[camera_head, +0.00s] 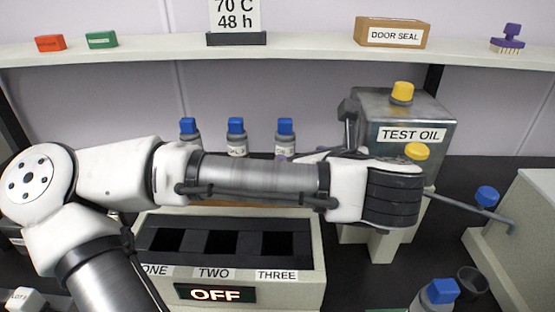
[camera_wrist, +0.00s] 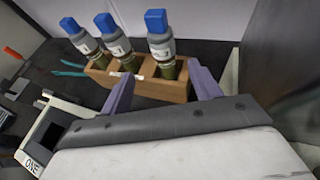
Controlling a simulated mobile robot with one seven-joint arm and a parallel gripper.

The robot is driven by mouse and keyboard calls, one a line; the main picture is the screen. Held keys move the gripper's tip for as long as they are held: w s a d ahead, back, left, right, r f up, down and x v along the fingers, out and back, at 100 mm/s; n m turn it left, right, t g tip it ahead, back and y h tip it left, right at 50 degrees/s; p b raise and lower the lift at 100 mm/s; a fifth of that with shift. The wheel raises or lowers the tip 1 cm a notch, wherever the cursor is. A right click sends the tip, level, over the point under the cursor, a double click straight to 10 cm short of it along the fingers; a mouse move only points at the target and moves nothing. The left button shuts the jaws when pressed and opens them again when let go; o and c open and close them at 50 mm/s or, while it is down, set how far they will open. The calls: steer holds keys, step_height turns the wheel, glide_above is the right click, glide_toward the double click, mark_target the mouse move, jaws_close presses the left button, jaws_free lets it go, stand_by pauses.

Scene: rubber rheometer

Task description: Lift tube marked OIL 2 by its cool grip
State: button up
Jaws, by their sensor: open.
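Three grey tubes with blue caps stand upright in a wooden rack (camera_wrist: 152,89). In the wrist view they are the left tube (camera_wrist: 80,38), the middle tube (camera_wrist: 112,42) and the right tube (camera_wrist: 161,45). The head view shows their tops behind my arm: left (camera_head: 188,127), middle (camera_head: 236,130) and right (camera_head: 285,130). Their labels are too small to tell which is OIL 2. My gripper (camera_wrist: 162,90) is open and empty, its two purple fingers apart on the near side of the rack. In the head view my arm mostly hides it.
A block with slots marked ONE, TWO, THREE (camera_head: 300,290) and an OFF display (camera_head: 215,293) stands in front. A metal TEST OIL tank (camera_head: 430,112) stands right of the tubes. A shelf (camera_head: 300,45) runs above.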

mark_target(286, 149)
steer(key=w+p, duration=0.1)
steer(key=p, duration=0.3)
steer(key=w+a+p, duration=0.1)
steer(key=p, duration=0.3)
steer(key=shift+w+f, duration=0.1)
steer(key=shift+d+f+p, duration=0.1)
steer(key=shift+p, duration=0.7)
steer(key=b+x, duration=0.1)
steer(key=x, duration=0.4)
steer(key=shift+f+b, duration=0.2)
steer(key=shift+b, duration=0.2)
steer(key=shift+p+x, duration=0.85)
steer(key=shift+x, duration=2.25)
steer(key=shift+w+d+r, duration=0.1)
steer(key=shift+w+d, duration=0.05)
steer(key=shift+d, duration=0.05)
